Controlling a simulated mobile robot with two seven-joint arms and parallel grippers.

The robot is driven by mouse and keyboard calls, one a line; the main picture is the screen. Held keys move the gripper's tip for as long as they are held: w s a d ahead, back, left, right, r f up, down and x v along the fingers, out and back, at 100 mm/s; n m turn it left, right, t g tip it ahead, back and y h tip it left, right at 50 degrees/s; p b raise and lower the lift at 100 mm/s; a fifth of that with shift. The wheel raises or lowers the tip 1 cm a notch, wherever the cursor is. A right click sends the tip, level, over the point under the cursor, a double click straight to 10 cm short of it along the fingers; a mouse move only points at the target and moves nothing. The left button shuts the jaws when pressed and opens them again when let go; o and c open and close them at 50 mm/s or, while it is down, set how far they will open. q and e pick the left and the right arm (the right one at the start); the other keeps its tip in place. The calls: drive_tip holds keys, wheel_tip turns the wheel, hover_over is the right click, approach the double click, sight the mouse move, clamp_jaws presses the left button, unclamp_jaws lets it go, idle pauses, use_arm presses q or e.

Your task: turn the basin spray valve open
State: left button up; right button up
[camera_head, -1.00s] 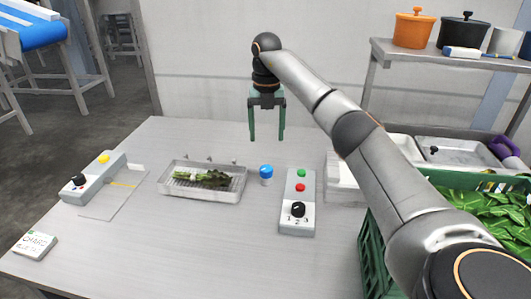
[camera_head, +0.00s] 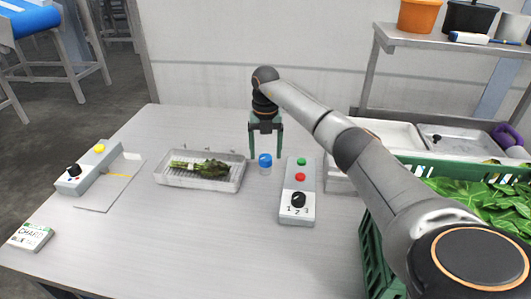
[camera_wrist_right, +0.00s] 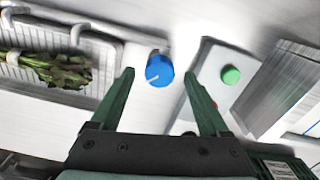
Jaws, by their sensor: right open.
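The basin spray valve (camera_head: 265,160) is a round blue knob on a pale base, right of the wash basin (camera_head: 170,181). In the right wrist view the blue knob (camera_wrist_right: 159,71) shows a white pointer line and lies ahead, between the fingertip directions. My right gripper (camera_head: 266,151) is open with green fingers, pointing down just above and around the knob's place in the head view. In the right wrist view my right gripper (camera_wrist_right: 159,80) is empty; contact with the knob cannot be told. A bunch of greens (camera_head: 200,168) lies in the basin. My left gripper is not in view.
A control box (camera_head: 297,208) with green and red buttons and a black dial stands right of the valve. Another box (camera_head: 85,172) stands at left, beside a flat plate. A green crate (camera_head: 373,235) of leaves is at right.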

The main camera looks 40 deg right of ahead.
drive_tip(key=shift+f, duration=0.55)
clamp_jaws()
